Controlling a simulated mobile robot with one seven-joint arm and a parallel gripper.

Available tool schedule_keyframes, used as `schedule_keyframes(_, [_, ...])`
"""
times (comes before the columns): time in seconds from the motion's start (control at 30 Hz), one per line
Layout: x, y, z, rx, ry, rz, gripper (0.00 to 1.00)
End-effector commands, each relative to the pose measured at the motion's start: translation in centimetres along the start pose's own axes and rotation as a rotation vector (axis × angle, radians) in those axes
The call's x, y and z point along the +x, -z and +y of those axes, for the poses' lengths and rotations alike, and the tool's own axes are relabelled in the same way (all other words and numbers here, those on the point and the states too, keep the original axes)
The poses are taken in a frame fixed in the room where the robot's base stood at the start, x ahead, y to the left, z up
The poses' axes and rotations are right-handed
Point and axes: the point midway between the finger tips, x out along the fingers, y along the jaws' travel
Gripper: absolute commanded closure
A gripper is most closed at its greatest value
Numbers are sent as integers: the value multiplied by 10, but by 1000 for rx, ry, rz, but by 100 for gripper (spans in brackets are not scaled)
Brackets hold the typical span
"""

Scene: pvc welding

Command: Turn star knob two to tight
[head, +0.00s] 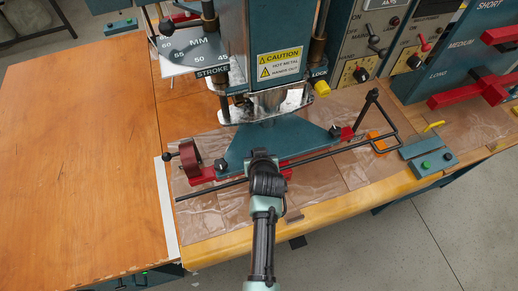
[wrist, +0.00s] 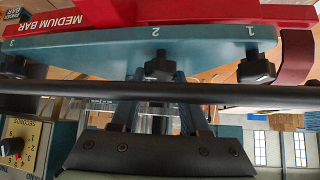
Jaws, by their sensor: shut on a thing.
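Star knob two is a black lobed knob (wrist: 158,66) under the "2" mark on the blue-green plate (wrist: 90,50), in the middle of the wrist view. My gripper (wrist: 159,76) is shut on it, with a finger at either side. The wrist view is upside down. In the head view my gripper (head: 265,165) is at the plate's front middle and hides the knob. Star knob one (wrist: 256,68) and star knob three (wrist: 16,66) are at the sides; in the head view they show at left (head: 221,164) and right (head: 334,131). The knob's tightness cannot be told.
A long black rod (head: 330,152) runs across in front of the plate, close to my fingers in the wrist view (wrist: 60,98). The press head with a caution label (head: 279,66) stands behind. A red bar (wrist: 220,14) lies along the plate. The wooden table (head: 80,150) at left is clear.

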Motion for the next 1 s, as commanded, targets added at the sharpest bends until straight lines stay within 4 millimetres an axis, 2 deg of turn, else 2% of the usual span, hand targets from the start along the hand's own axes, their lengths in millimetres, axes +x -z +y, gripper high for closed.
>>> schedule_keyframes(0.6, [5, -2, -7, 347, -348, 0, 100])
schedule_keyframes(1.0, [4, 0, -8, 473, -469, -3, 100])
